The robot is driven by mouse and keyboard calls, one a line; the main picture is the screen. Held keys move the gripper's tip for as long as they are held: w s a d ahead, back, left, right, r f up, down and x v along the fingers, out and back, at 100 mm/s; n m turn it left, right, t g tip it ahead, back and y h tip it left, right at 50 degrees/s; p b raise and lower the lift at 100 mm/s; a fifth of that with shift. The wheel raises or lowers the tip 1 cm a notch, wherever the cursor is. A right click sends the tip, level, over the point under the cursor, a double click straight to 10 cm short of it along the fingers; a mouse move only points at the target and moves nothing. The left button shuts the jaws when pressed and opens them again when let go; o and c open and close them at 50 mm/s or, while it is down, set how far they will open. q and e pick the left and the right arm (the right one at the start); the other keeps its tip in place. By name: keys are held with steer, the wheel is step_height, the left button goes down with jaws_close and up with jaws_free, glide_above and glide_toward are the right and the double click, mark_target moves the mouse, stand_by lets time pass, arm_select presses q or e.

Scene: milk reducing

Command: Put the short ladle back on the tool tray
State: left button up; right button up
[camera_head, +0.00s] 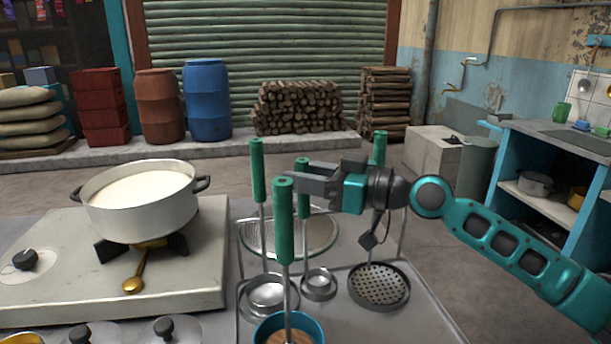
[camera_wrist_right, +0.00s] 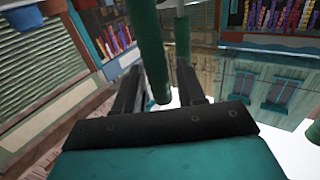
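The short ladle has a green handle (camera_head: 303,205) and a small round metal bowl (camera_head: 318,286). It hangs nearly upright above or on the grey counter top. I cannot tell whether its bowl touches anything. My right gripper (camera_head: 300,179) reaches in from the right and is shut around the green handle near its top. In the right wrist view that handle (camera_wrist_right: 151,55) fills the gap between the fingers (camera_wrist_right: 160,75). My left gripper is out of view.
A larger ladle (camera_head: 268,293) and a perforated skimmer (camera_head: 379,287) stand close on either side. Another green handle (camera_head: 284,225) rises in front, from a blue-rimmed cup (camera_head: 262,328). A milk pot (camera_head: 150,215) sits on the stove (camera_head: 60,290) at left.

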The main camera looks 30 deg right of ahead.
steer(key=shift+o, duration=1)
steer(key=shift+r, duration=0.15)
steer(key=b+v, duration=0.3)
steer(key=v, duration=0.9)
steer(key=shift+r, duration=0.1)
